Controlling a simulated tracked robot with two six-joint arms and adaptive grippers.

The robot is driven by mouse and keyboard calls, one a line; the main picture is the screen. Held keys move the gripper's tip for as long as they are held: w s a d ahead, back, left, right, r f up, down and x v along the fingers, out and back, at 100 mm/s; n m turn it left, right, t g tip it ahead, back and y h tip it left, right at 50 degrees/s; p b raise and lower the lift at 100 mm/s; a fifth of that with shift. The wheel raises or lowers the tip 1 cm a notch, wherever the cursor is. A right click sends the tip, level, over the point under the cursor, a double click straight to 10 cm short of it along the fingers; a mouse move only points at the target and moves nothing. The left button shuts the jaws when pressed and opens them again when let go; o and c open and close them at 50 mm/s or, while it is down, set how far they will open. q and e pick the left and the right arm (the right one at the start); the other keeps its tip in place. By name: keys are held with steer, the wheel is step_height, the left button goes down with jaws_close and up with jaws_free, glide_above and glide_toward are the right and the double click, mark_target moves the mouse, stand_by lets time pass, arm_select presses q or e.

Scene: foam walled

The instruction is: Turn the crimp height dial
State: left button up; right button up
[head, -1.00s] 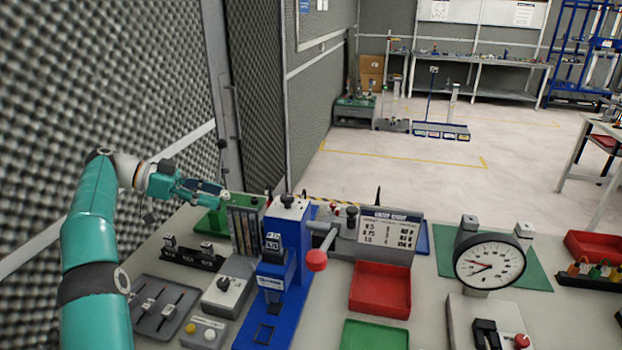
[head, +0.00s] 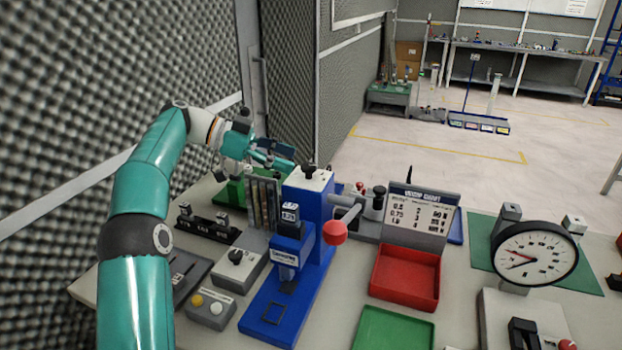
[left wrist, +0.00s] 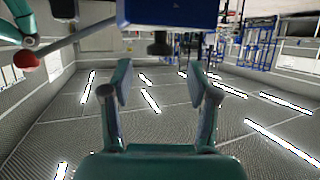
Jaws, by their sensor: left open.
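The blue crimp press (head: 313,215) stands upright on the bench, with a black knob (head: 310,171) on its white top plate, likely the crimp height dial. The press carries a small number readout (head: 290,213) on its front and a red-balled lever (head: 335,232) on its right. My left gripper (head: 284,158) is open and empty, just left of and behind the knob, apart from it. In the left wrist view, which looks upside down, the knob (left wrist: 159,43) hangs ahead of and between the open fingers (left wrist: 160,90). My right gripper is out of view.
A grey box with a black rotary knob (head: 237,260) stands left of the press. A green fixture (head: 232,191) is behind it. A chart board (head: 421,217), red tray (head: 405,278), green tray (head: 394,329) and round gauge (head: 535,253) are to the right. A foam wall runs close on the left.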

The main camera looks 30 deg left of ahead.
mark_target(303, 165)
arm_select(q)
steer(key=x, duration=0.6)
steer(key=shift+a, duration=0.1)
steer(key=shift+c, duration=0.4)
steer(key=c, duration=1.1)
jaws_close()
steer(key=shift+f, duration=0.1)
